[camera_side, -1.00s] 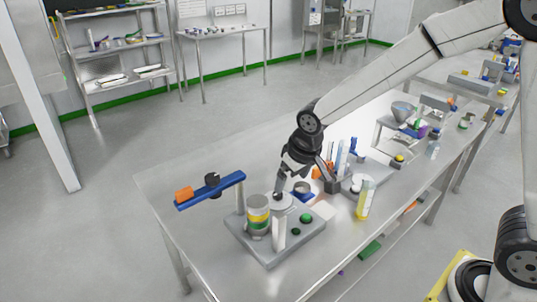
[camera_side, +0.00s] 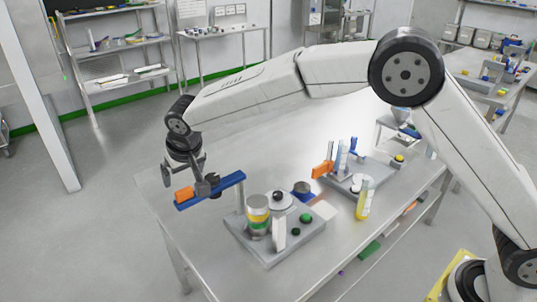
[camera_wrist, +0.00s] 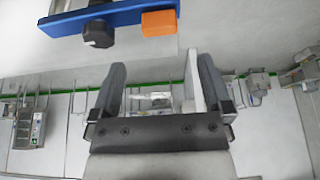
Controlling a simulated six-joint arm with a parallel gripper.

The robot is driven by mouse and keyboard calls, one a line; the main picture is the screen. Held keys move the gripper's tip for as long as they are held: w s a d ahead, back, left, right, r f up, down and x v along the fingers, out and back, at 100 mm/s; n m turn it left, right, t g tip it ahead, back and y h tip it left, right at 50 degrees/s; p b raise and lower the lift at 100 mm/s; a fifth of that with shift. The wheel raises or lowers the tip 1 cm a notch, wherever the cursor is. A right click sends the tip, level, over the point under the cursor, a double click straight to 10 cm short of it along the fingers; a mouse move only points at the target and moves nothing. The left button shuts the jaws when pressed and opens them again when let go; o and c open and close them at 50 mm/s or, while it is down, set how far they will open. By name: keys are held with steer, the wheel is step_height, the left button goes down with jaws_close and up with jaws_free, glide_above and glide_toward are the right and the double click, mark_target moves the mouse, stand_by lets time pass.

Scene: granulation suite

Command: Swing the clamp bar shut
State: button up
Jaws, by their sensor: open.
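The clamp bar (camera_side: 222,187) is blue, with an orange end block (camera_side: 184,194) and a black knob (camera_side: 213,183). It sits on a post of the grey fixture base (camera_side: 268,257) and points out to the left, away from the banded cylinder (camera_side: 258,217) on that base. In the wrist view the bar (camera_wrist: 65,21) crosses the top, with the orange block (camera_wrist: 160,22) ahead of the fingers. My gripper (camera_side: 184,178) is open and empty, just above and around the orange end. In the wrist view my gripper (camera_wrist: 162,70) shows a gap between fingers and block; contact is not visible.
The fixture also carries a white upright with a round top (camera_side: 280,203) and green buttons (camera_side: 306,218). A yellow bottle (camera_side: 364,198) and a rack with tubes (camera_side: 343,155) stand farther right. The table's left part (camera_side: 190,235) is clear.

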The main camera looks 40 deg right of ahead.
mark_target(183, 190)
steer(key=shift+f, duration=0.15)
steer(key=shift+x, duration=3.8)
jaws_close()
